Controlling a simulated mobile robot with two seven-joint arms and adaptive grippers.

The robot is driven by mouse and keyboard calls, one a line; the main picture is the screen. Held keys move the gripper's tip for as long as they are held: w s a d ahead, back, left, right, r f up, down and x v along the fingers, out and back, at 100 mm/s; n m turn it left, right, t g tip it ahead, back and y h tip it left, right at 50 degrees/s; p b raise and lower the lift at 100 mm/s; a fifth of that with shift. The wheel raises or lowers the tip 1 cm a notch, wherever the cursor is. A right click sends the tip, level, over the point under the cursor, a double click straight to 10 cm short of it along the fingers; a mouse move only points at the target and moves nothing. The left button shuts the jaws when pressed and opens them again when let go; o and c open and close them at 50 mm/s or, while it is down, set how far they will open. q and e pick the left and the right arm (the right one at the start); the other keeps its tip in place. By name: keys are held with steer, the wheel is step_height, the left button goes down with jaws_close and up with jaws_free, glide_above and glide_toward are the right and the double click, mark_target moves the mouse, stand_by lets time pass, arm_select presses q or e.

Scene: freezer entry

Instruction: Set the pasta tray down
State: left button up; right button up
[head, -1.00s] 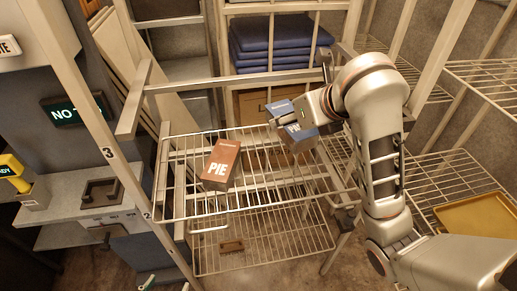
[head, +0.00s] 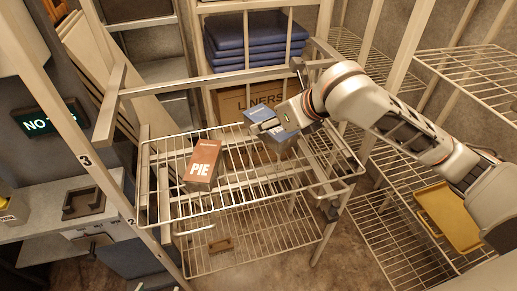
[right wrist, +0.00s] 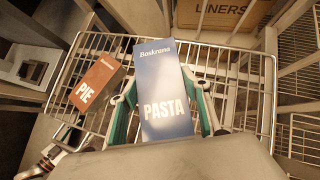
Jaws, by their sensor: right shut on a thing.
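The pasta tray is a blue box (head: 286,136) with a white PASTA label, which shows in the right wrist view (right wrist: 160,75). My right gripper (head: 272,124) is shut on it, one finger on each side in the right wrist view (right wrist: 163,108). The box is over the far right part of the upper wire shelf (head: 240,192). I cannot tell whether its underside touches the wires. A brown PIE box (head: 204,162) stands on the same shelf to the left, apart from the blue box; it also shows in the right wrist view (right wrist: 98,82).
Bare shelf wire lies in front of the boxes. Behind are a LINERS carton (head: 245,103) and stacked blue items (head: 250,45). A yellow tray (head: 450,215) lies on the right rack. Metal posts frame the shelf.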

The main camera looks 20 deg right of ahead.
step_height(320, 180, down, 7)
steer(key=shift+f, duration=0.45)
steer(key=o, duration=1.4)
steer(key=shift+f, duration=0.15)
steer(key=shift+c, duration=0.2)
